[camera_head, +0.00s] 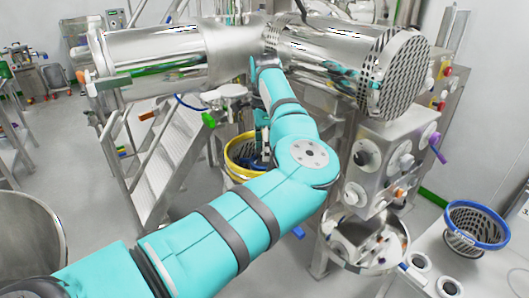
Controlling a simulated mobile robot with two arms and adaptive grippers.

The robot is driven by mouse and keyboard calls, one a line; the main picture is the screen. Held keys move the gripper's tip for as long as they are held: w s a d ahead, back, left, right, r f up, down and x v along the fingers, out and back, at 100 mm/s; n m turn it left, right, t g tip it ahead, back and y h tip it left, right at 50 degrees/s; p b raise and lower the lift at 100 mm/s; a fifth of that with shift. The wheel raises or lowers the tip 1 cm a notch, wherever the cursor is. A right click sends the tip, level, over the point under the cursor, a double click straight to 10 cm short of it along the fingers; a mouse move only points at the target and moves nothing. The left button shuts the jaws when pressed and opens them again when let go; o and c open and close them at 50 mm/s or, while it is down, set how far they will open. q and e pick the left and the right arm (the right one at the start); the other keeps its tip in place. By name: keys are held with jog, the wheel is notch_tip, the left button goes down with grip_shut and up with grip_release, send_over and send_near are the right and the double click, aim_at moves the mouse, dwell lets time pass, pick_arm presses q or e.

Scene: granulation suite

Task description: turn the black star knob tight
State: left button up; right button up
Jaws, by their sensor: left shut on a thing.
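My left arm comes in from the lower left, bends in the middle of the view and reaches up and back towards the steel machine (330,62). My left gripper (262,146) is small and dark, partly hidden behind my arm, in front of the yellow-rimmed basket as seen from here. It is shut on what seems to be the black star knob. The knob itself is hidden or too small to make out, so its turn cannot be seen. My right gripper is not in view.
A yellow-rimmed basket (232,166) stands behind my arm. Metal stairs (165,165) are at the left. A control housing (388,150) with several knobs stands right of my elbow. A blue-rimmed basket (484,217) sits on the counter at right. Floor shows at left.

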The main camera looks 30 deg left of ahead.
pick_arm(q)
jog(key=m+b, duration=0.2)
jog(key=m, duration=0.1)
jog(key=shift+f+m, duration=0.15)
jog(key=shift+m, duration=0.25)
jog(key=m+b, duration=0.1)
jog(key=m, duration=0.2)
jog(key=shift+m+b, duration=0.3)
jog(key=shift+b, duration=0.05)
jog(key=m+b, duration=0.1)
jog(key=m, duration=0.3)
jog(key=shift+m+b, duration=0.3)
jog(key=shift+b, duration=0.1)
jog(key=m+b, duration=0.1)
jog(key=m, duration=0.3)
jog(key=shift+m, duration=0.3)
jog(key=m+b, duration=0.2)
jog(key=m, duration=0.2)
jog(key=m+b, duration=0.1)
jog(key=m, duration=0.3)
jog(key=shift+s, duration=0.1)
jog(key=m+b, duration=0.1)
jog(key=m, duration=0.3)
jog(key=shift+b, duration=0.4)
jog(key=shift+a+m+b, duration=0.1)
jog(key=shift+m+b, duration=0.45)
jog(key=shift+m, duration=1.35)
